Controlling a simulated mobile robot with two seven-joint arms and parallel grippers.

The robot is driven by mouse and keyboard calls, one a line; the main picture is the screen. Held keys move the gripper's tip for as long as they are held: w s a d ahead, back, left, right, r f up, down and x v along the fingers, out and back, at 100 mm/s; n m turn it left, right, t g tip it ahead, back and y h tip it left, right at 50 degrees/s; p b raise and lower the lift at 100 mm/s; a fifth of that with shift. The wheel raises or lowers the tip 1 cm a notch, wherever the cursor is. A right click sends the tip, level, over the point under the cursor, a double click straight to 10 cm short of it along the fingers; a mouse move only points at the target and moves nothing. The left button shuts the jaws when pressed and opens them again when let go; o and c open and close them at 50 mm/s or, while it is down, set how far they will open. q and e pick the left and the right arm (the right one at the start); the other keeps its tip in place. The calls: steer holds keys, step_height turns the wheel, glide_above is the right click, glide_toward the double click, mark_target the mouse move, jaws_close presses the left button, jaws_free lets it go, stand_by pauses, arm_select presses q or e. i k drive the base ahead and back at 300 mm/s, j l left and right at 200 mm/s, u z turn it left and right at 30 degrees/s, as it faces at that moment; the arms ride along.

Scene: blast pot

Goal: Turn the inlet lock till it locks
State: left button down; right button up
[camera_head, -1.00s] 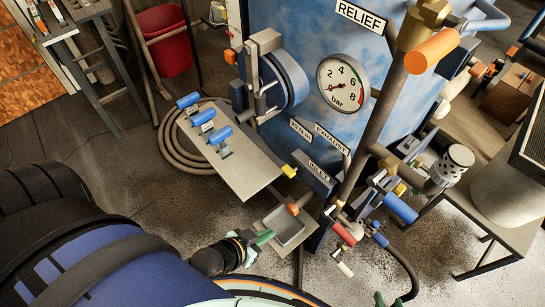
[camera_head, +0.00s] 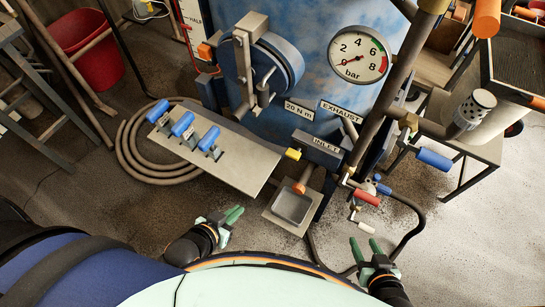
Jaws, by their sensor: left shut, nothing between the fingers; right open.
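The INLET label (camera_head: 318,141) is on a dark block low on the blue pot's front. Below and right of it is a cluster of small valve parts with a red handle (camera_head: 367,198), a blue one (camera_head: 383,188) and a white one (camera_head: 366,227). Which part is the inlet lock I cannot tell for sure. My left gripper (camera_head: 233,214) is shut and empty, left of the small square tray and apart from the valves. My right gripper (camera_head: 365,246) is open and empty, just below the white handle, with a visible gap to the valves.
A metal shelf (camera_head: 232,165) with several blue-handled levers juts out left of the INLET block. The square tray (camera_head: 292,207) lies below it. A black hose (camera_head: 415,222) curves down right of the valves. A larger blue handle (camera_head: 434,159) and a table (camera_head: 480,145) are at right.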

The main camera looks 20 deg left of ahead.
mark_target(295, 154)
steer(key=j, duration=0.7)
steer(key=k+j, duration=0.15)
steer(key=j, duration=1.25)
steer(key=k+z, duration=0.05)
